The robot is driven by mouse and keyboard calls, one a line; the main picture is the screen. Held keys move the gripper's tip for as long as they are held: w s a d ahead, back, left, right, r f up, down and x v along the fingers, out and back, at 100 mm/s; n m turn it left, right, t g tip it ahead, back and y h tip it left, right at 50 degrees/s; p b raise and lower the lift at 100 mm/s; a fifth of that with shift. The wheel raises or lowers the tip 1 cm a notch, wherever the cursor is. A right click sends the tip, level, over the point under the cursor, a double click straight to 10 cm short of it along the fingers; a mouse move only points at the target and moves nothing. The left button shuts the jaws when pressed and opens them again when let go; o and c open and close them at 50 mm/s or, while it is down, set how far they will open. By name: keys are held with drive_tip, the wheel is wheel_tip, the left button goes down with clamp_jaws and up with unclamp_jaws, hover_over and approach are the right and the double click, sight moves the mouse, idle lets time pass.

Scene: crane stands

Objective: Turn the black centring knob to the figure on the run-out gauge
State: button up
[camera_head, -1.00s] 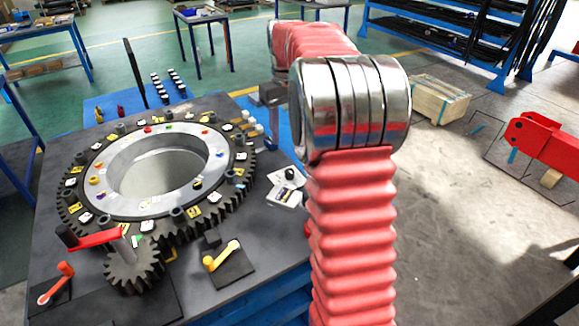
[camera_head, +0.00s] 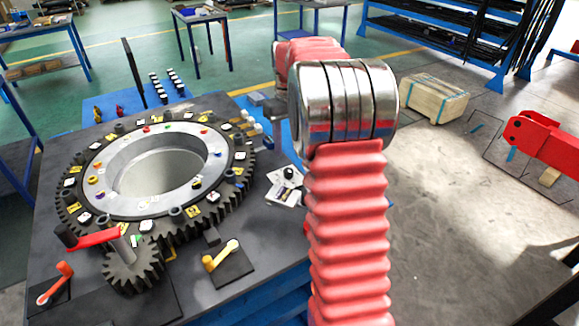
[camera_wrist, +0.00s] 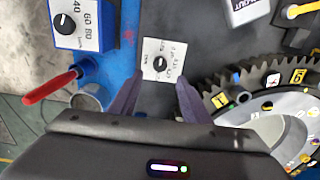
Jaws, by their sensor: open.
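A black knob (camera_wrist: 160,64) sits on a white plate (camera_wrist: 164,47) with small printed marks around it. In the head view the same kind of black knob (camera_head: 289,172) stands on its white plate (camera_head: 283,194) at the right edge of the dark table. My gripper (camera_wrist: 160,80) is open in the wrist view, its two dark fingers apart on either side of the plate's lower part. The knob lies between and just beyond the fingertips, with nothing held. A grey block (camera_wrist: 246,10) with a white label reading partly "OUT" is cut off at the top; no figure is readable.
A blue box (camera_wrist: 88,42) with another black knob and a scale stands left in the wrist view, beside a red-handled part (camera_wrist: 50,87). The large toothed ring (camera_head: 222,215) fills the table's left.

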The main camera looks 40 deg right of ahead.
sight(289, 169)
wheel_tip(289, 169, down, 9)
drive_tip(key=shift+f, duration=0.15)
idle(0.4)
drive_tip(key=c, duration=1)
drive_tip(key=shift+d, duration=0.2)
drive_tip(key=shift+c, duration=0.2)
drive_tip(key=shift+a, duration=0.1)
